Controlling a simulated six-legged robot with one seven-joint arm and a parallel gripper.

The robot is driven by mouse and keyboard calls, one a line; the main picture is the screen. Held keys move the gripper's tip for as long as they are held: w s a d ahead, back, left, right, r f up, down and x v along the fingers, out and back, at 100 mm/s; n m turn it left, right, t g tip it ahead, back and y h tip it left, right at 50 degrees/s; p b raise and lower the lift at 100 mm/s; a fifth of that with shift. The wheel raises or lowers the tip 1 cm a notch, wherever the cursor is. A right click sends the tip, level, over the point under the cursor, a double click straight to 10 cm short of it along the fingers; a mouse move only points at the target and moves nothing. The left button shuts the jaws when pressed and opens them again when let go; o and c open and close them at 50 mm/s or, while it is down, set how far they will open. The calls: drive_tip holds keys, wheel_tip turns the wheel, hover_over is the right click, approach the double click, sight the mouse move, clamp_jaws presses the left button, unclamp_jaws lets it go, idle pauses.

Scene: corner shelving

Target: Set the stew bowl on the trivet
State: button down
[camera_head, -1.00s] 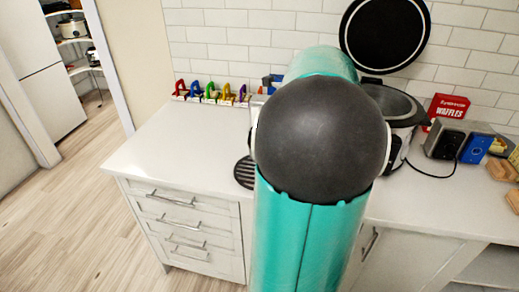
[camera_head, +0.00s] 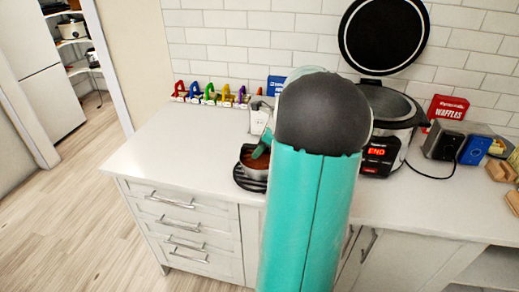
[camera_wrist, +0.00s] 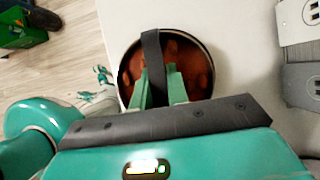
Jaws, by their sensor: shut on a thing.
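The stew bowl (camera_head: 256,160), metal-sided with reddish-brown stew in it, is at the black slatted trivet (camera_head: 243,181) on the white counter. It covers much of the trivet; I cannot tell whether it rests on it or hovers just above. My gripper (camera_head: 262,149) reaches it from the right, partly hidden behind my arm. In the wrist view, the bowl (camera_wrist: 196,72) lies ahead with chunks in the stew. My gripper's green fingers (camera_wrist: 158,88) are shut on a black strip that runs across the bowl, seemingly its handle.
An open cooker (camera_head: 400,115) with a red "END" display stands right of my arm, its round lid (camera_head: 384,35) raised. A toaster (camera_head: 440,142) and a waffle box (camera_head: 446,108) are further right. Colourful items line the wall. The counter's left part is clear.

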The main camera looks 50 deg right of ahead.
drive_tip(key=c, duration=1.8)
unclamp_jaws()
drive_tip(key=shift+f, duration=0.1)
drive_tip(key=o, duration=0.4)
drive_tip(key=shift+o, duration=0.2)
